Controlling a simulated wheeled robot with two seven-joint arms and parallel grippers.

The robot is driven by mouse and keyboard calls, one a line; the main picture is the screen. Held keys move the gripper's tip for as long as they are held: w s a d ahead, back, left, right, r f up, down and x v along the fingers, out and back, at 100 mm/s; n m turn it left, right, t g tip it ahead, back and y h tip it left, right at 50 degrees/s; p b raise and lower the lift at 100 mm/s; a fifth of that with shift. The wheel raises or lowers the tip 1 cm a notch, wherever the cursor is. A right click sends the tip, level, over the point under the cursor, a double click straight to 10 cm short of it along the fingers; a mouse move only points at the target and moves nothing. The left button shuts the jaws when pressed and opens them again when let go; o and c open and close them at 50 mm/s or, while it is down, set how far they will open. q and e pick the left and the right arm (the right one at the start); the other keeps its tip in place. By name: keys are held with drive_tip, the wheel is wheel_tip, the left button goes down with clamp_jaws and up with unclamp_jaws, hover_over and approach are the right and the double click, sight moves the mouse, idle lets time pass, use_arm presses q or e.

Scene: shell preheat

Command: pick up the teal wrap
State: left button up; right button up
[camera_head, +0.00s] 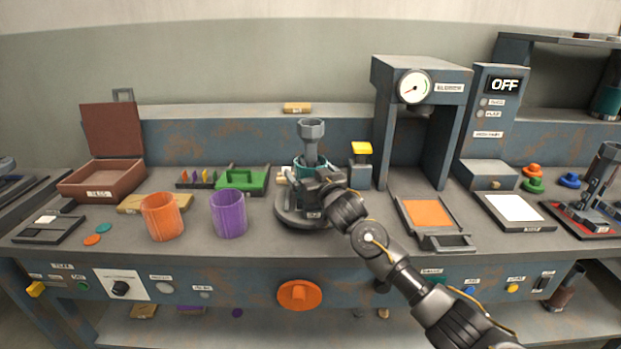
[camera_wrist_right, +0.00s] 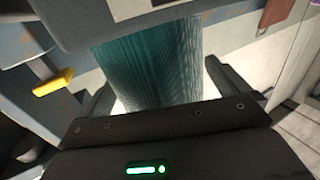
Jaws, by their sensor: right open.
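The teal wrap (camera_head: 307,161) is on a round dark stand (camera_head: 289,215) near the middle of the bench, under a grey funnel-topped post (camera_head: 311,136). It is partly hidden by my right gripper (camera_head: 316,180) in the head view. In the right wrist view the wrap (camera_wrist_right: 150,62) is a ribbed teal cylinder lying between the two fingers of my right gripper (camera_wrist_right: 158,85). The fingers are open, one on each side, with a pale gap visible at the left; I cannot tell whether they touch it. My left gripper is not in view.
An orange cup (camera_head: 162,217) and a purple cup (camera_head: 228,214) stand to the left. A yellow-topped block (camera_head: 361,150) and a gauge press (camera_head: 422,75) stand to the right. Another teal cylinder (camera_head: 607,104) is on the far right shelf.

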drive_tip(key=c, duration=1)
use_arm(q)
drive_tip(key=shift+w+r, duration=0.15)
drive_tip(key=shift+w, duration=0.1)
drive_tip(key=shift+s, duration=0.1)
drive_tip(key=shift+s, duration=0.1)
use_arm(e)
drive_tip(key=shift+r, duration=0.1)
